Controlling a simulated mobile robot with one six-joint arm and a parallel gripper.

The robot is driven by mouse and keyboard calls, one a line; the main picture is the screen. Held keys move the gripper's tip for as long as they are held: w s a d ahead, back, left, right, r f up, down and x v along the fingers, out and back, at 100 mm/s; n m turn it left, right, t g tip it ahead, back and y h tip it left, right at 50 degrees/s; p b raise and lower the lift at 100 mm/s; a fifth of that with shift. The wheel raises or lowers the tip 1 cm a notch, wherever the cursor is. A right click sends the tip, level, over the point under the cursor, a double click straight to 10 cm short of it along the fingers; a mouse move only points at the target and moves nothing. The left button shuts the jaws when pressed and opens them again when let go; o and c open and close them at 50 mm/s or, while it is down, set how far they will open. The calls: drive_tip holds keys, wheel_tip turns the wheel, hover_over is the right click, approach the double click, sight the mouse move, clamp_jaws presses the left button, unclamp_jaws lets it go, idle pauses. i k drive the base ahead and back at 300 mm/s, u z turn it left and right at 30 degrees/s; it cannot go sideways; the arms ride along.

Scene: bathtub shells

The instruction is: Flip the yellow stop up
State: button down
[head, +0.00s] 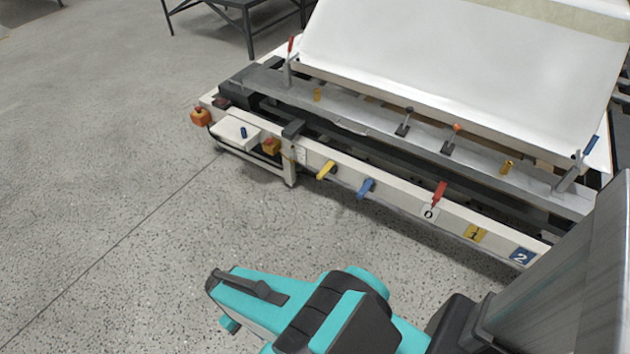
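A yellow lever-like stop (326,170) sits on the front face of the white rail (395,199), left of a blue lever (366,188). It lies tilted, its free end toward the lower left. A red lever (440,193) further right on the same rail stands nearly upright. My teal arm shows at the bottom, apart from the rail, with open floor between. I can make out no gripper fingers.
Plates marked 0 (429,212), 1 (475,233) and 2 (522,257) are on the rail. A large white sheet (460,70) slopes up behind. The speckled floor in front is clear.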

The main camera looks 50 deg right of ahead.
sight(323, 172)
drive_tip(key=z, duration=0.1)
drive_tip(key=i, duration=0.65)
drive_tip(key=z, duration=0.65)
drive_tip(key=i, duration=0.4)
drive_tip(key=z, duration=0.15)
